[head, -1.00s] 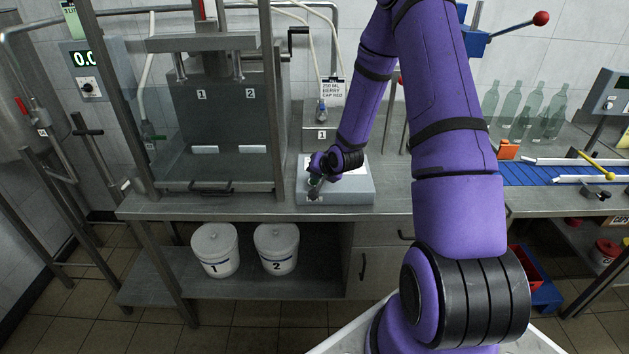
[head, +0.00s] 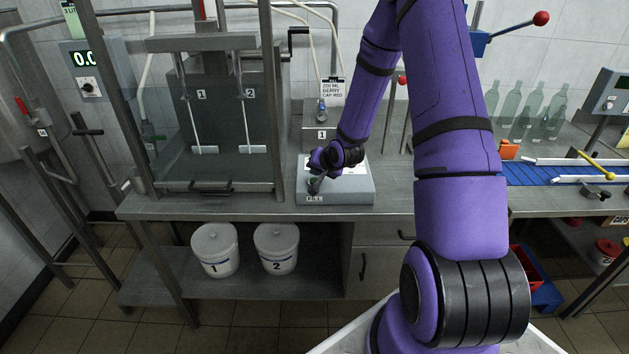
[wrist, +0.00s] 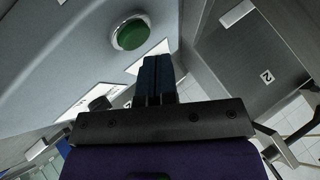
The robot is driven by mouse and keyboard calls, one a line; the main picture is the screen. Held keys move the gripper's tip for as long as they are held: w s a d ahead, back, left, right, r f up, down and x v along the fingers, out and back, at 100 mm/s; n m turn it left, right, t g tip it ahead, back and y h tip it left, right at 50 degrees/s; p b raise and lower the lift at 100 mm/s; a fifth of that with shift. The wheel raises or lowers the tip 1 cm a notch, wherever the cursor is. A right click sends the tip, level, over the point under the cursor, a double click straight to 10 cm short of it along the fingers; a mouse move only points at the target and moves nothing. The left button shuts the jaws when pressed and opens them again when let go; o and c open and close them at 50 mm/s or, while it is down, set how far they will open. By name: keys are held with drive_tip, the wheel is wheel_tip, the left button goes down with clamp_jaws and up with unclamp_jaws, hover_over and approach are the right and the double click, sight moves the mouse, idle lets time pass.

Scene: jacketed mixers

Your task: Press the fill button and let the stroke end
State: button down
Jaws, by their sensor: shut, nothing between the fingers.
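The fill button is a round green button (wrist: 130,35) in a pale metal collar, on the grey control box (head: 345,190) on the bench. A FILL label (head: 314,198) shows at the box's front left. My gripper (head: 316,186) is shut and empty, over the left part of the box. In the wrist view its fingertips (wrist: 155,65) are beside the button, and the button's face is uncovered. The filler (head: 222,115) stands left of the box, behind a clear guard. Two thin pale rods or streams, I cannot tell which, run down to white pads (head: 205,150) there.
Two white buckets (head: 215,250) stand on the shelf below. A small box marked 1 (head: 320,136) stands behind the control box. Glass bottles (head: 525,112) and a blue conveyor (head: 545,174) are at the right. My arm hides part of the bench.

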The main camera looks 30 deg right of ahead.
sight(316, 180)
drive_tip(key=shift+r, duration=2.5)
drive_tip(key=shift+a+r, duration=0.1)
drive_tip(key=shift+r, duration=0.2)
drive_tip(key=s+a+r+n+g+h, duration=0.15)
drive_tip(key=s+a+r, duration=0.35)
drive_tip(key=r, duration=0.5)
drive_tip(key=s+a+r+n+g+h, duration=0.1)
drive_tip(key=s+a+r+n, duration=0.2)
drive_tip(key=s+r, duration=0.6)
drive_tip(key=s+a+r+n, duration=0.1)
drive_tip(key=s+a+r, duration=0.1)
drive_tip(key=s, duration=0.4)
drive_tip(key=s+a+r+n+g+y, duration=0.1)
drive_tip(key=s+a+r, duration=0.2)
drive_tip(key=s+r, duration=0.2)
drive_tip(key=s+a+r+n+y, duration=0.1)
drive_tip(key=s+r, duration=0.3)
drive_tip(key=s, duration=0.5)
drive_tip(key=shift+a+n, duration=0.55)
drive_tip(key=shift+a, duration=0.3)
drive_tip(key=shift+g, duration=0.25)
